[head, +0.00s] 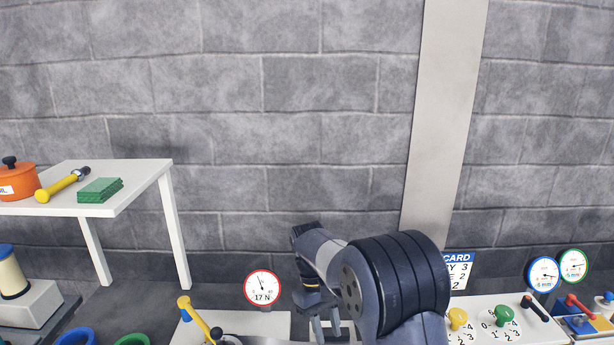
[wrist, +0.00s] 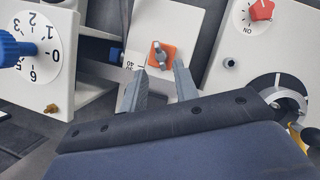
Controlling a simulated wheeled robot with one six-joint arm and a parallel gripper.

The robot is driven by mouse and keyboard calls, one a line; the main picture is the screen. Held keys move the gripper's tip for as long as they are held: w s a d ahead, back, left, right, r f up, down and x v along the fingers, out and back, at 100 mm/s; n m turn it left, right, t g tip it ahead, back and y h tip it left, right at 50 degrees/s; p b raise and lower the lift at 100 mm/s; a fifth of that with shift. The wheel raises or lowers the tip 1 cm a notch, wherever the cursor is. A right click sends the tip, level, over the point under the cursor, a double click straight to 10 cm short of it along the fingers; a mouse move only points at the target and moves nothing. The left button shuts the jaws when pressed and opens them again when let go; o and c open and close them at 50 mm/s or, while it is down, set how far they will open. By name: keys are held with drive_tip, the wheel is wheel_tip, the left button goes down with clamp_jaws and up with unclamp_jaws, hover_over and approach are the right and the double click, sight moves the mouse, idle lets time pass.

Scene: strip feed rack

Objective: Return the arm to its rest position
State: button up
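My arm (head: 400,285) rises from the bottom edge of the head view, right of centre, and bends over to the left and down. My gripper (head: 325,325) points down at the bottom of the head view, where the frame edge and the arm hide part of it. In the wrist view my gripper (wrist: 161,70) has its two grey fingers apart, with nothing held between them. An orange square plate with a small metal knob (wrist: 162,56) lies just beyond the fingertips. I cannot tell the exact distance to it.
A white panel with a blue knob (wrist: 15,48) is left in the wrist view, and a red knob (wrist: 262,9) is upper right. A 17 N gauge (head: 262,287) and yellow lever (head: 198,318) stand left of my gripper. A white shelf (head: 140,180) is further left.

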drive_tip(key=x, duration=0.4)
drive_tip(key=shift+s+d+f, duration=0.1)
drive_tip(key=shift+f, duration=0.15)
drive_tip(key=shift+r, duration=0.1)
